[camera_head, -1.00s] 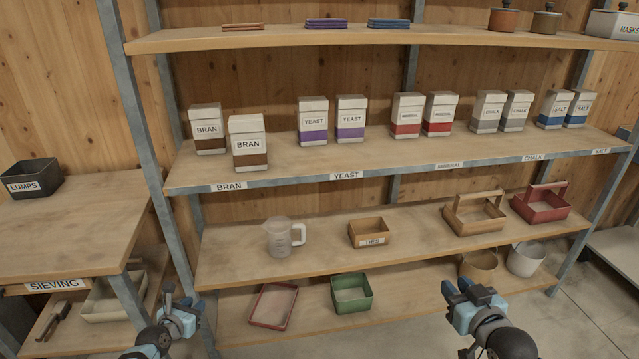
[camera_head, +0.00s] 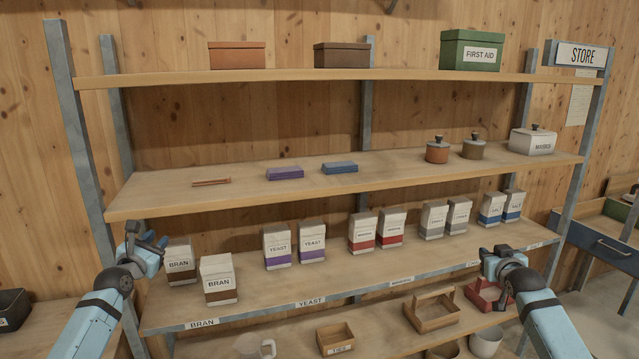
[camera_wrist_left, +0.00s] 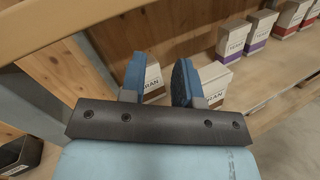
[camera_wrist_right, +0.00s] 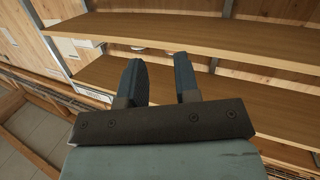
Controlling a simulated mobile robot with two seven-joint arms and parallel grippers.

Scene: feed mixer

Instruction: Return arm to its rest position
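My left gripper (camera_head: 152,242) is raised in front of the shelf rack's left end, just left of the bran boxes. In the left wrist view its two blue fingers (camera_wrist_left: 160,82) are apart with nothing between them; the bran boxes (camera_wrist_left: 228,42) show beyond them. My right gripper (camera_head: 497,258) is raised in front of the rack's right part, near the red carrier. In the right wrist view its fingers (camera_wrist_right: 160,82) are apart and empty, facing bare shelf boards (camera_wrist_right: 190,88).
Two bran boxes (camera_head: 219,280) stand near my left gripper. A red carrier (camera_head: 484,296) is partly hidden behind my right gripper. A wooden carrier (camera_head: 432,312) and a jug (camera_head: 254,347) stand lower. A rack post (camera_head: 84,150) rises at the left.

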